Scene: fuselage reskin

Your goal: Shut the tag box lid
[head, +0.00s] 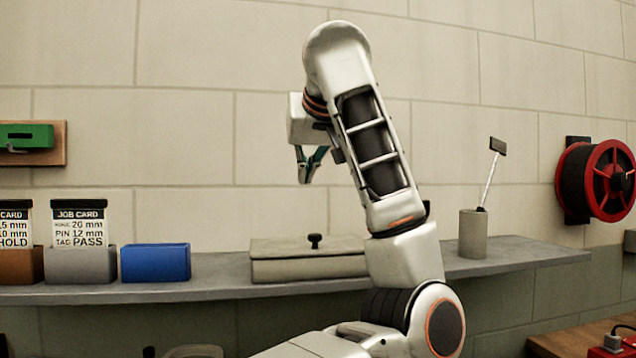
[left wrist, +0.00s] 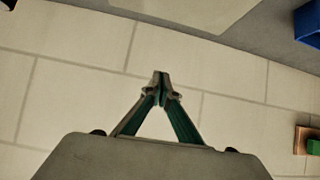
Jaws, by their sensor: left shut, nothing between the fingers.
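The tag box (head: 310,270) is a low beige-grey box on the wall shelf, partly hidden at its right by my arm. Its lid (head: 280,246) has a black knob (head: 315,241) and lies down over the box; I cannot tell whether it is fully seated. My left gripper (head: 304,182) is shut and empty, above the box and apart from it, in front of the wall. In the left wrist view its green-sided fingers (left wrist: 160,75) meet at the tips. A pale flat surface at the top of that view may be the box. My right gripper is not in view.
The shelf (head: 215,289) also holds a blue bin (head: 155,262), a grey bin (head: 80,265) with a job card, a brown bin (head: 22,266), and a grey cup (head: 472,233) with a thin tool. A red reel (head: 607,180) hangs on the right wall.

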